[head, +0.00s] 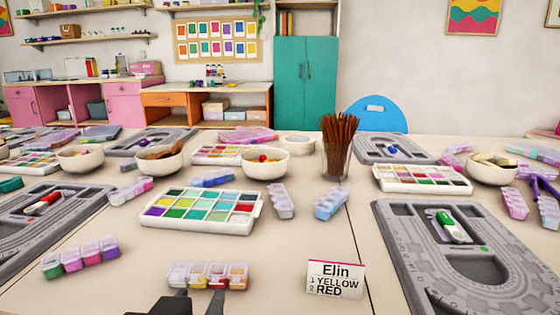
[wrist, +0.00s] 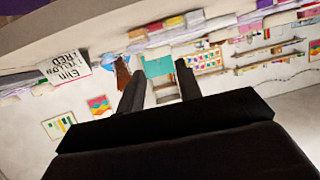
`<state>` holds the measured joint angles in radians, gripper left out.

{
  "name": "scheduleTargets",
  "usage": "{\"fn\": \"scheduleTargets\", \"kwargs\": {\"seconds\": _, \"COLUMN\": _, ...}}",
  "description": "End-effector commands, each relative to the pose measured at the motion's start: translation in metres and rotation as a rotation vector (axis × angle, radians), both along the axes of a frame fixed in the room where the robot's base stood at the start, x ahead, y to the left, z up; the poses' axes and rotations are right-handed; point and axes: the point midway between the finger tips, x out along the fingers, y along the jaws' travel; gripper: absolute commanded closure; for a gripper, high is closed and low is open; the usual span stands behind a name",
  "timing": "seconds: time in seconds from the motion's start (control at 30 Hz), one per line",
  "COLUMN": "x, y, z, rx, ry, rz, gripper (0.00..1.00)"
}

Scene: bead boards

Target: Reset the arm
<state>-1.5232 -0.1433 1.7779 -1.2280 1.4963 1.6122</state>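My gripper (head: 200,293) is at the bottom of the head view, its two dark fingers apart. In the wrist view the gripper (wrist: 159,72) is open with nothing between its fingers; only the far teal cabinet and wall show behind the gap. In the head view the fingertips overlap the lower edge of a small clear bead box (head: 208,275) with red, yellow and orange compartments; I cannot tell how near they are to it. The wrist view is steeply tilted and shows the room upside down.
A name card (head: 335,280) reading "Elin, 1 YELLOW, 2 RED" stands right of the gripper; it also shows in the wrist view (wrist: 64,68). Nearby are a grey bead board (head: 401,241), a colour tray (head: 200,226), another bead box (head: 80,257) and a glass of brown sticks (head: 338,146).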

Motion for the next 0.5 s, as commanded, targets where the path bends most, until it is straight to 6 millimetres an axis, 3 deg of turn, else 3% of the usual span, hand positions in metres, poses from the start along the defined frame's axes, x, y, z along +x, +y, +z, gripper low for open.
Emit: {"fn": "scheduleTargets", "kwargs": {"seconds": 0.5, "x": 0.064, "y": 0.000, "z": -0.025, "rx": 0.000, "ry": 0.000, "rz": -0.005, "gripper": 0.66}}
